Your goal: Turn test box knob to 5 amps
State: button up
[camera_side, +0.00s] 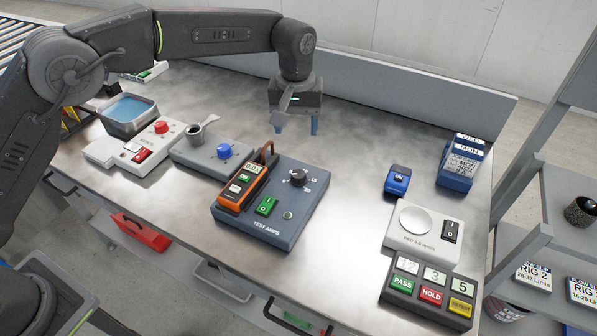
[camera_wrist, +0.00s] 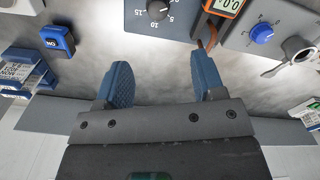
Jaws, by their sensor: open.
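The test box (camera_side: 283,228) is a dark blue box marked TEST-AMPS, in the middle of the bench in the side view. Its black knob (camera_side: 298,177) is at the top right of its face, with number marks around it. The knob also shows in the wrist view (camera_wrist: 158,9) at the top edge, with 5, 10 and 15 readable; its exact setting is hard to tell. An orange clamp meter (camera_side: 244,184) lies on the box's left part, beside a green switch (camera_side: 266,205). My gripper (camera_side: 295,128) is open and empty, above the bench behind the box, apart from the knob.
A unit with a blue knob (camera_side: 224,151) and a white unit with a red knob (camera_side: 161,127) stand left. A small blue device (camera_side: 397,180), a scale (camera_side: 424,228) and a PASS/HOLD button panel (camera_side: 430,290) are right. Bare bench lies between box and scale.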

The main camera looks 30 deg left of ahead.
aim_at(298, 174)
jog(key=f, duration=1.4)
jog(key=shift+w+d+f, duration=0.1)
jog(key=shift+d+f, duration=0.1)
jog(key=shift+f, duration=0.05)
jog(key=c, duration=0.9)
